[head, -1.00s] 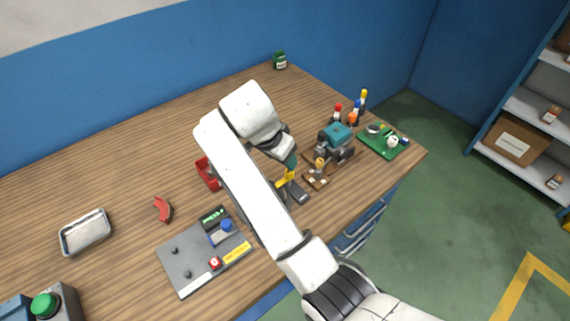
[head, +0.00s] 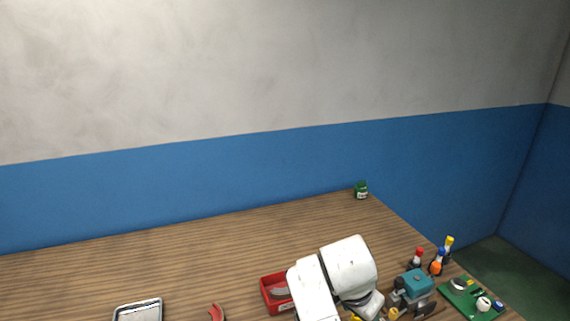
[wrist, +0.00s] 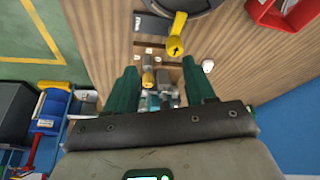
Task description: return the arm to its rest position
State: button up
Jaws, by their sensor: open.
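My white arm reaches over the wooden workbench (head: 200,270) from the bottom of the head view, with its elbow and forearm near the red bin (head: 272,296). My gripper (wrist: 160,88) shows in the wrist view, with two dark green fingers spread apart and nothing held between them. Beyond the fingers are small blocks and grey and teal parts over the bench, apparently at some distance. In the head view the gripper itself is hidden behind the arm and the lower picture edge.
A teal machine (head: 413,285), several coloured bottles (head: 437,262) and a green board (head: 470,298) stand at the right. A green jar (head: 361,190) stands at the back edge. A metal tray (head: 138,310) and red curved part (head: 216,312) lie left. The bench's back left is clear.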

jog(key=s+d+f+n, duration=0.1)
jog(key=s+d+f, duration=0.1)
jog(key=s, duration=0.1)
jog(key=s+d+f+n+y, duration=0.1)
jog(key=s+d+f+n, duration=0.1)
jog(key=s+f, duration=0.1)
jog(key=s+d+f+n+t, duration=0.1)
jog(key=s+d+f+n, duration=0.1)
jog(key=s, duration=0.3)
jog(key=shift+s+f+y, duration=0.15)
jog(key=shift+f+y, duration=0.15)
jog(key=shift+f, duration=0.05)
jog(key=s+d+f+n+g, duration=0.1)
jog(key=s+d+f+n, duration=0.1)
jog(key=s, duration=0.9)
jog(key=s+d+f+n+g+y, duration=0.1)
jog(key=s+f, duration=0.3)
jog(key=s, duration=0.8)
jog(key=shift+d+n+g, duration=0.3)
jog(key=shift+d+n, duration=0.15)
jog(key=shift+n, duration=0.35)
